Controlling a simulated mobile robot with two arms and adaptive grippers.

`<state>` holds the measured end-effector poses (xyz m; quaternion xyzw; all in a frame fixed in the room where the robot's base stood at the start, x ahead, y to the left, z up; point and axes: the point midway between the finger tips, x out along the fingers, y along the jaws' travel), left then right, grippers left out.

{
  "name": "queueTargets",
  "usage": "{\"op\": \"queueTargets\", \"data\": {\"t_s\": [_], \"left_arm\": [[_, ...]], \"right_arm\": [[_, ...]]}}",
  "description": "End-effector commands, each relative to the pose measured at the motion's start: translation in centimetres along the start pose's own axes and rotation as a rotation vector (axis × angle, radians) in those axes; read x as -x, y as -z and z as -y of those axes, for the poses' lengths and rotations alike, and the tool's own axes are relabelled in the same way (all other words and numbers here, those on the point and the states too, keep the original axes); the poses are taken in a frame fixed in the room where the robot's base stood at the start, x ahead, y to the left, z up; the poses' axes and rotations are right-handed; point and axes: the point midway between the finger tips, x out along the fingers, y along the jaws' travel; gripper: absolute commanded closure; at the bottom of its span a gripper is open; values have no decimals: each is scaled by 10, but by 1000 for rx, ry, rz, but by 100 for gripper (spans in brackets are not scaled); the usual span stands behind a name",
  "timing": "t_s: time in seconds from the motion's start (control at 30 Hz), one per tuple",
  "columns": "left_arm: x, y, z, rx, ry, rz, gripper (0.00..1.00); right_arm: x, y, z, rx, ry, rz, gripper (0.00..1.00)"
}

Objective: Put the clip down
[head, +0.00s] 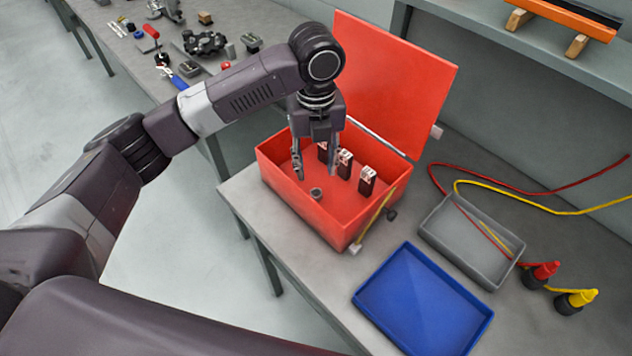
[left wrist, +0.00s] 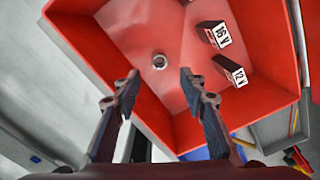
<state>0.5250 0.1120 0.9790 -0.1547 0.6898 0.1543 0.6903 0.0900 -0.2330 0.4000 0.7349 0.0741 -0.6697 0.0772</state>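My left gripper (head: 316,168) points down into the open red box (head: 300,212). Its fingers are apart with nothing between them, as the left wrist view (left wrist: 158,88) also shows. A small round grey metal piece (head: 316,193) lies on the box floor below the fingers; it also shows in the left wrist view (left wrist: 159,61). I cannot make out a clip for certain. A red-topped piece (head: 543,272) and a yellow-topped piece (head: 575,300), both with black lower parts, stand at the right of the bench. My right gripper is not in view.
Dark battery-like blocks (head: 367,180) stand in the box's right part, beside the gripper. The lid (head: 395,80) is raised behind. A blue tray (head: 420,300) and grey tray (head: 470,240) lie right. Red and yellow cables run behind. Tools crowd the far bench.

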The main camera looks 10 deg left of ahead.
Motion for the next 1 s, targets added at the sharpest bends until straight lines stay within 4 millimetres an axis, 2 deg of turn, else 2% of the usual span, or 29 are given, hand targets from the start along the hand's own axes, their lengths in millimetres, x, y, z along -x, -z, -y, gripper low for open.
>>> {"op": "queueTargets", "data": {"t_s": [0.1,0.3,1.0], "left_arm": [[19,0,1,0,3,2,61],[35,0,0,0,0,0,61],[36,0,0,0,0,-1,61]], "right_arm": [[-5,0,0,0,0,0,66],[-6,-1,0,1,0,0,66],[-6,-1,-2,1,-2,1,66]]}}
